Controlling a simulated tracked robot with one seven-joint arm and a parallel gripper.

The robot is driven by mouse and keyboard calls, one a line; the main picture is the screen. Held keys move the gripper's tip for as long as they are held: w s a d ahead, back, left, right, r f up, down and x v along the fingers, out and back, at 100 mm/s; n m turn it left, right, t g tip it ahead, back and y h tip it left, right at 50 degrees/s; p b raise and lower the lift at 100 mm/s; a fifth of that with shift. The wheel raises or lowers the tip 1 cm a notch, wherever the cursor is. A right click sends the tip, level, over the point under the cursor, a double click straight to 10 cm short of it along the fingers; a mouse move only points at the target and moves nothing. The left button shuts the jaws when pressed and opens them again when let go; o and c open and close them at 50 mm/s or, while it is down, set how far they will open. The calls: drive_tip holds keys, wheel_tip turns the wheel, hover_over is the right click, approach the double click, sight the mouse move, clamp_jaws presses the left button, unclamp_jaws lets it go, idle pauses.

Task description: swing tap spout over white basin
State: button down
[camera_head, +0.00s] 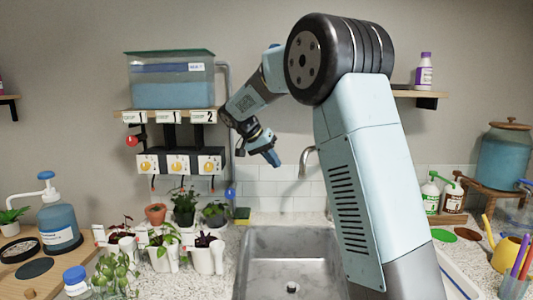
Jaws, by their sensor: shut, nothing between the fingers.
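The tap spout (304,163) is a thin metal curve behind the sink. Its tip hangs on the left, over the back of the grey steel basin (250,240), and its right part is hidden behind my arm. A white rim at the right of my arm (460,281) looks like the white basin; most of it is hidden by the arm. My gripper (273,160) is shut and empty, pointing down and right. In the picture it is left of the spout, apart from it; I cannot tell the depth between them.
A shelf (222,113) with a water tank (171,80) and valve boxes (178,165) is left of my gripper. Potted plants (184,206) stand left of the sink.

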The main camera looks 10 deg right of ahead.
drive_tip(key=s+d+f, duration=0.1)
drive_tip(key=d+f, duration=0.1)
drive_tip(key=d, duration=0.3)
drive_tip(key=shift+s+d+f, duration=0.15)
drive_tip(key=shift+s+f, duration=0.1)
drive_tip(key=shift+s, duration=0.1)
drive_tip(key=shift+s, duration=0.1)
